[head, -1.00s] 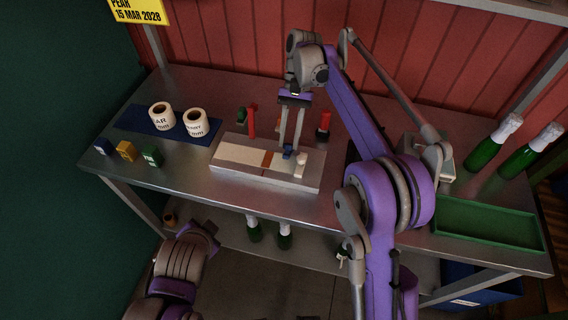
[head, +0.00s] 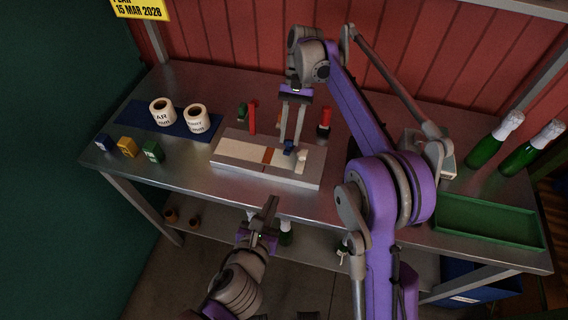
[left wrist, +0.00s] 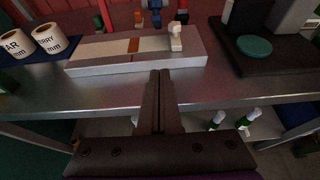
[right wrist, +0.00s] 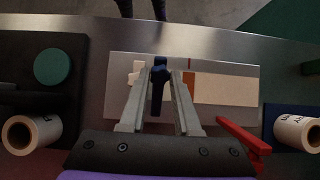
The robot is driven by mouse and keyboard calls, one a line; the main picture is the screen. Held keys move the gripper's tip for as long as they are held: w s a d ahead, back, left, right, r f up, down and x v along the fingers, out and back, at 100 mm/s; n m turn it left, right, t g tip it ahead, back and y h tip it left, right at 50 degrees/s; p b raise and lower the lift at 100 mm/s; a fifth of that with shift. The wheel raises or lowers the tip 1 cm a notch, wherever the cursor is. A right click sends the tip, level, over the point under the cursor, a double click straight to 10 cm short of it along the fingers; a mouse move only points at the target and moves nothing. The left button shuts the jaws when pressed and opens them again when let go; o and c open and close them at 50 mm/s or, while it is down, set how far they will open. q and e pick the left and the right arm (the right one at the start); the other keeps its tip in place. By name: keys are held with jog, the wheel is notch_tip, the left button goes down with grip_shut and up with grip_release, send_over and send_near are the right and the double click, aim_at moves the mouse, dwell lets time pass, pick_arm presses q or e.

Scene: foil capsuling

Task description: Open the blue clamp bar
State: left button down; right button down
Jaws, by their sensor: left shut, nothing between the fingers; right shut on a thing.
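The blue clamp bar (head: 289,147) is at the right part of the pale fixture block (head: 224,168) on the bench. It stands up dark blue between my right fingers in the right wrist view (right wrist: 158,85). My right gripper (head: 291,140) reaches down from above and is shut on the bar. A small cream knob (head: 302,156) is beside the bar. My left gripper (head: 272,203) is shut and empty in front of the bench's front edge. Its closed fingertips point toward the block in the left wrist view (left wrist: 160,73).
Red handles (head: 252,118) stand behind the block. A green tray (head: 487,222) and bottles (head: 488,148) are at right. The bench front before the block is clear.

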pick_arm(q)
jog(key=x, duration=1)
jog(key=shift+f, duration=0.1)
jog(key=shift+w+d+r, duration=0.1)
jog(key=shift+w+r, duration=0.2)
jog(key=shift+r, duration=0.25)
jog(key=shift+w+d+r, duration=0.15)
jog(key=shift+w+r, duration=0.15)
jog(key=shift+r, duration=0.25)
jog(key=shift+w+d+r, duration=0.1)
jog(key=shift+w+r, duration=0.3)
jog(key=shift+r, duration=0.2)
jog(key=shift+w+r, duration=0.1)
jog(key=shift+w+d+r, duration=0.2)
jog(key=shift+w+r, duration=0.25)
jog(key=shift+r, duration=0.15)
jog(key=shift+s, duration=0.1)
pick_arm(e)
jog(key=c, duration=0.6)
grip_release()
jog(key=shift+r, duration=0.1)
